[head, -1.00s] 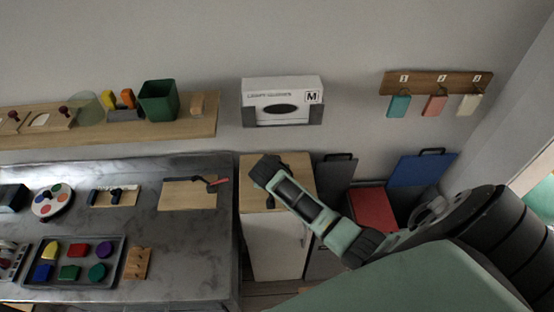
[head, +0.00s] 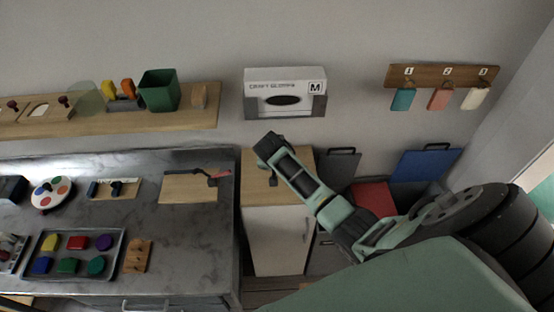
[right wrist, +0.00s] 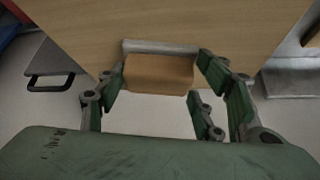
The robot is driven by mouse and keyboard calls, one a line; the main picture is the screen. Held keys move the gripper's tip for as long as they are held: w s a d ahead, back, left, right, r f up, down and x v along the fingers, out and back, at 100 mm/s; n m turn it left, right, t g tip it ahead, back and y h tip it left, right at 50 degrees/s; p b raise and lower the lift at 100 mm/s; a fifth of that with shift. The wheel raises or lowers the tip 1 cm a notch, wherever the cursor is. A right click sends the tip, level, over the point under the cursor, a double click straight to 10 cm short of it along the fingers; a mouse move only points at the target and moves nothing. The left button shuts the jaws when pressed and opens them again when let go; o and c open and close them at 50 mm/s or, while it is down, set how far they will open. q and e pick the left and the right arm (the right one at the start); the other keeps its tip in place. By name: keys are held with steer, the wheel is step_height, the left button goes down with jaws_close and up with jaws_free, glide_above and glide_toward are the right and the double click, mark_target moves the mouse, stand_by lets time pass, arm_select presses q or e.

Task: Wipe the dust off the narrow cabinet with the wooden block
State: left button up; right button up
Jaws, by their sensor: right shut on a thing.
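The narrow cabinet (head: 275,242) has a pale wooden top and a white door and stands right of the grey counter. Its top also fills the upper part of the right wrist view (right wrist: 78,25). My right gripper (right wrist: 165,80) is shut on the wooden block (right wrist: 158,75), one finger on each side. A light grey strip runs along the block's far edge, by the cabinet top; I cannot tell whether they touch. In the head view my right gripper (head: 268,146) is over the back of the cabinet top and the block is hidden. I cannot make out dust. My left gripper is not in view.
A glove box (head: 285,90) hangs on the wall behind the cabinet. The marble counter (head: 190,240) with a tray of coloured blocks (head: 72,277) lies to the left. A shelf (head: 150,121) runs above the counter.

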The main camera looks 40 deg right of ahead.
steer(key=shift+s+d+r, duration=0.1)
steer(key=shift+s+d, duration=0.25)
steer(key=shift+d, duration=0.25)
steer(key=shift+s+p, duration=0.15)
steer(key=shift+p, duration=0.25)
steer(key=shift+s+a+p, duration=0.2)
steer(key=shift+s+p, duration=0.05)
steer(key=shift+p, duration=0.05)
steer(key=shift+s+a+p, duration=0.45)
steer(key=shift+s, duration=0.2)
steer(key=shift+s+a+f, duration=0.2)
steer(key=shift+s+a, duration=0.2)
steer(key=shift+s, duration=0.25)
steer(key=shift+s+a+f, duration=0.15)
steer(key=shift+s+a, duration=0.25)
steer(key=shift+s, duration=0.25)
steer(key=shift+s+a+r, duration=0.1)
steer(key=shift+s+a, duration=0.45)
steer(key=shift+s, duration=0.4)
steer(key=shift+s+a, duration=0.55)
steer(key=shift+s, duration=0.35)
steer(key=shift+s+a+r, duration=0.2)
steer(key=shift+s+a, duration=0.15)
steer(key=shift+s, duration=0.25)
steer(key=shift+c, duration=0.2)
steer(key=shift+w, duration=0.1)
